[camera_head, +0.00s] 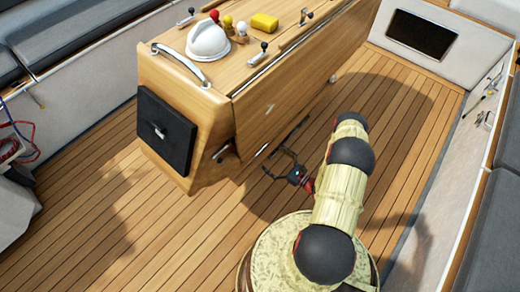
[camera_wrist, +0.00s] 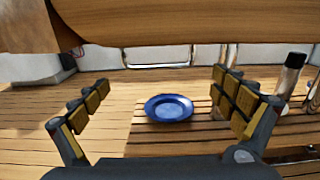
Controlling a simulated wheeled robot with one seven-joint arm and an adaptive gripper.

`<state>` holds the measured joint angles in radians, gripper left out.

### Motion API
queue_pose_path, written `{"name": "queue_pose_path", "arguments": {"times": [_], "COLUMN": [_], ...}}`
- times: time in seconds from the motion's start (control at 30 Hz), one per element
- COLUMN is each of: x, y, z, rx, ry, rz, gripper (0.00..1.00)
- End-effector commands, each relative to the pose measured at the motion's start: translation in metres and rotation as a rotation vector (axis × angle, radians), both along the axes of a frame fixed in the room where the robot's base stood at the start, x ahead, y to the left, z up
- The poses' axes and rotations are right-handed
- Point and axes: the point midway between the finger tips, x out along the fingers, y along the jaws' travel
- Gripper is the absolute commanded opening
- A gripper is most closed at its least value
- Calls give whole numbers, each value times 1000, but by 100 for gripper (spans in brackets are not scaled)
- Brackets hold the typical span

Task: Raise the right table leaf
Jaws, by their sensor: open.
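The right table leaf (camera_head: 290,100) is a wooden panel hanging down along the right side of the cockpit table (camera_head: 185,90). In the wrist view, a wide wooden panel, apparently the leaf's lower part (camera_wrist: 190,22), crosses the top of the picture. My gripper (camera_head: 280,158) is low beside the leaf, near its lower edge, with its fingers toward the table. In the wrist view my gripper (camera_wrist: 160,85) has its fingers wide apart with nothing held between them. I cannot tell if a finger touches the leaf.
A blue plate (camera_wrist: 168,108) lies on the deck beyond my fingers. A white domed object (camera_head: 208,42) and a yellow block (camera_head: 264,22) are on the tabletop. A dark cylinder (camera_wrist: 290,75) stands at right in the wrist view. Deck (camera_head: 90,215) left of my base is clear.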

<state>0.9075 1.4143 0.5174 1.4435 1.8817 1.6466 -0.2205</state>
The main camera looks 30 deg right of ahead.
Motion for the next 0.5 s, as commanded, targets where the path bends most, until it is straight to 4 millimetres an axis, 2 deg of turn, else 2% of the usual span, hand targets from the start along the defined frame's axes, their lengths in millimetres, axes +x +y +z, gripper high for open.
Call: {"name": "queue_pose_path", "arguments": {"times": [0.5], "x": [63], "y": [24], "z": [-2], "rx": [-4], "ry": [2], "rz": [7], "gripper": [96]}}
